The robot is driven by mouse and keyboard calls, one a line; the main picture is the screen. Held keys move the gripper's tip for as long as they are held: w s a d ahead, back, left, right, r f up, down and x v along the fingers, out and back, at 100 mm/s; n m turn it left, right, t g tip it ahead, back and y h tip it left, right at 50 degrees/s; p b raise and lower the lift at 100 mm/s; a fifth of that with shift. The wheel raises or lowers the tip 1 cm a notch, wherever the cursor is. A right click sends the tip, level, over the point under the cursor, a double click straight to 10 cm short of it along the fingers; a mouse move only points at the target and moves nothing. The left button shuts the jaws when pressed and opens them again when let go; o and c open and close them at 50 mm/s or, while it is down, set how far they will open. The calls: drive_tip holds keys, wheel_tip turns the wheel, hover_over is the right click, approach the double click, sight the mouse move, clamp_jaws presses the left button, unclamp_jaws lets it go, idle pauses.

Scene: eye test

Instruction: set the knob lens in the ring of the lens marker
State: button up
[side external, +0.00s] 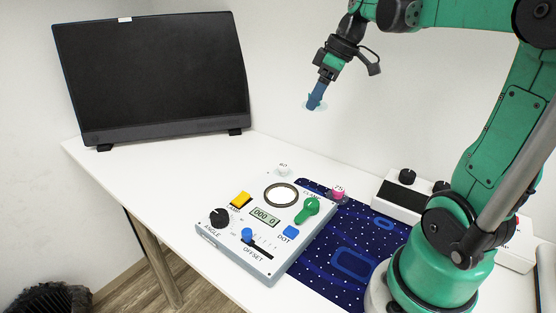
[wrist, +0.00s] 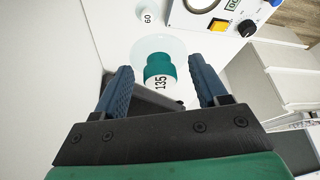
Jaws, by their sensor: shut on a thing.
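My gripper (side external: 316,94) is shut on a knob lens, high above the back of the table. In the wrist view the knob lens (wrist: 160,68) has a clear disc and a teal knob marked 135, between my blue fingers (wrist: 160,84). In the side view its clear disc (side external: 311,105) shows below the fingertips. The lens marker (side external: 232,243) is a pale box on the table, well below and left of my gripper. Its dark ring (side external: 268,202) looks empty. A green lever (side external: 308,210) marked CLAMP is right of the ring. The marker also shows in the wrist view (wrist: 184,22).
A clear lens marked 60 (side external: 284,172) lies behind the marker, and a pink-knobbed one marked 75 (side external: 338,194) is on the dark blue mat (side external: 322,270). A black monitor (side external: 155,80) stands at the back left. A white box with black knobs (side external: 400,198) is at right.

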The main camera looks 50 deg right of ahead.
drive_tip(key=w+a+f+n+y, duration=0.1)
drive_tip(key=w+a+f+n, duration=0.1)
drive_tip(key=a+f, duration=0.4)
drive_tip(key=n, duration=0.2)
hover_over(277, 196)
drive_tip(key=d, duration=0.1)
drive_tip(key=shift+g+y, duration=0.3)
drive_tip(key=shift+g, duration=0.1)
drive_tip(key=f, duration=0.3)
drive_tip(key=s+f, duration=0.1)
drive_tip(key=f, duration=0.1)
drive_tip(key=shift+f, duration=2.3)
drive_tip(key=shift+f, duration=0.45)
drive_tip(key=o, duration=1.3)
wheel_tip(277, 196, up, 7)
